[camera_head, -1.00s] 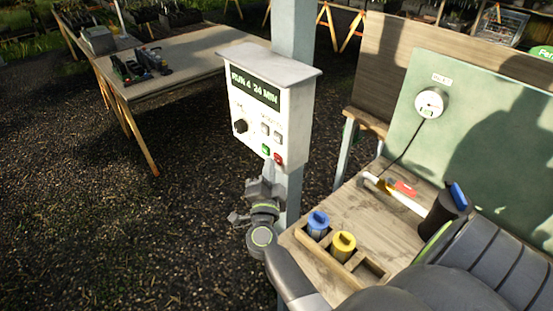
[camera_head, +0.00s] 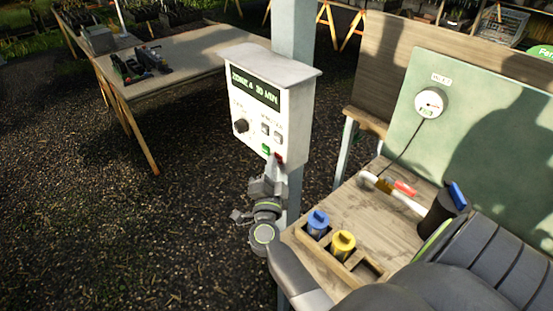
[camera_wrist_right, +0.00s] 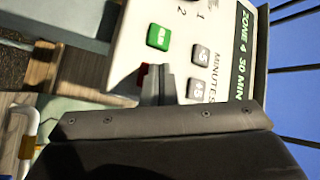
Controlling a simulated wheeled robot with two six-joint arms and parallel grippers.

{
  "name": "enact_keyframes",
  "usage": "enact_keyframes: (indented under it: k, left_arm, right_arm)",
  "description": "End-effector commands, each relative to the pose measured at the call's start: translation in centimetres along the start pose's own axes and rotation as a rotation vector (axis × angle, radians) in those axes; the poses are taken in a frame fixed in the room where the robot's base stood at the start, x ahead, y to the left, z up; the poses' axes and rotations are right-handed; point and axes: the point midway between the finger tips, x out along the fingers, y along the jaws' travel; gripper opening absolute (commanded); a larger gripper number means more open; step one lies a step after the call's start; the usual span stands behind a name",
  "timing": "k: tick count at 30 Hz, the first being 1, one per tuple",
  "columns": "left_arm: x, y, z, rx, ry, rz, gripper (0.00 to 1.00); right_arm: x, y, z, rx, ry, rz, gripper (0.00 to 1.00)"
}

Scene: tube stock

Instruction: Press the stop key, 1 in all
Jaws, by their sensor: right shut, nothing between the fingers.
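A white control box (camera_head: 265,115) is fixed to a grey post. The red stop key (camera_head: 279,158) is at the box's lower right corner, right of a green key (camera_head: 266,148). In the wrist view the red key (camera_wrist_right: 143,72) is mostly hidden behind my fingers. My right gripper (camera_head: 272,162) is shut and empty, with its fingertips (camera_wrist_right: 156,82) at the red key. I cannot tell whether they touch it. My left gripper is not in view.
A dark knob (camera_head: 241,126) and two grey keys (camera_wrist_right: 199,72) are also on the box. A wooden bench (camera_head: 350,208) stands to the right, with a blue-topped tube (camera_head: 318,222) and a yellow-topped tube (camera_head: 343,243) in a holder. Open gravel lies left.

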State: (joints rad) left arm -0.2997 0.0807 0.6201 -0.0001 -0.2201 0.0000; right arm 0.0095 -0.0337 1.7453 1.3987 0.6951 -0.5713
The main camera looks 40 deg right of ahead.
Motion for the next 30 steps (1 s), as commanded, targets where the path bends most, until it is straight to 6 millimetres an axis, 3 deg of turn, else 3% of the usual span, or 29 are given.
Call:
enact_keyframes:
  k: [22, 30]
  left_arm:
    - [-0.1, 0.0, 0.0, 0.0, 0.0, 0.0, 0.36]
    - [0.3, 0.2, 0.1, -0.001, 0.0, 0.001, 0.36]
  right_arm:
    - [-1.3, -0.9, 1.0, 0.001, -0.001, 0.001, 0.0]
    - [-3.1, -2.1, 2.3, 0.002, 0.0, 0.003, 0.0]
